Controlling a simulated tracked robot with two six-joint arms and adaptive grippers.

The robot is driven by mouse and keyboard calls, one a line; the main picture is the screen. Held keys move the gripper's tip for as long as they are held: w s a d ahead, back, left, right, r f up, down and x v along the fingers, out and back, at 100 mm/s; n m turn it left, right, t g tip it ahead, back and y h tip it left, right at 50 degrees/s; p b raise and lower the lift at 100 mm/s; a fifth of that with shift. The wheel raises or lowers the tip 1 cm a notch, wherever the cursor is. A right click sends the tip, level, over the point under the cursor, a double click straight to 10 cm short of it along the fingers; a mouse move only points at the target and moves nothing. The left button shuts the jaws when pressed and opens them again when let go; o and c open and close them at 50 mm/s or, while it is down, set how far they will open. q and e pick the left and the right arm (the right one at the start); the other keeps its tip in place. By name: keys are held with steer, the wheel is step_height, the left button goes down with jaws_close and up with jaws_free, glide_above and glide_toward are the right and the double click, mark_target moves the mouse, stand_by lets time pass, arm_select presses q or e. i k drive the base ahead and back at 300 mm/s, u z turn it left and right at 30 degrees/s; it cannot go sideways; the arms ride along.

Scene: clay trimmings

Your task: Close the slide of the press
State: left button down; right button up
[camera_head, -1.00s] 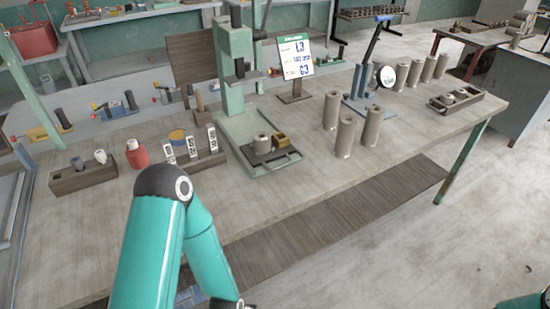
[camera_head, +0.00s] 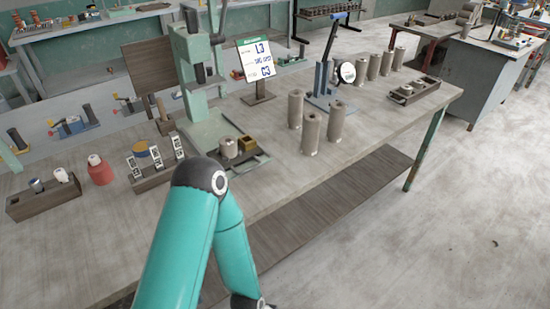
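The green press (camera_head: 188,75) stands upright on the workbench, left of the middle. Its slide (camera_head: 245,163) sits low at the front of the press base, out in front of the column. A grey clay cylinder (camera_head: 229,147) and a small brass-coloured block (camera_head: 248,143) rest on it. My teal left arm rises from the bottom edge in front of the bench, and its elbow hides part of the base's near left corner. The arm bends back down, and its gripper is below the frame. My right gripper is not in view.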

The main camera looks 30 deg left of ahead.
mark_target(249, 150)
steer(key=z, duration=0.05)
steer(key=k, duration=1.4)
steer(key=u, duration=0.55)
steer(key=i, duration=1)
steer(key=z, duration=0.05)
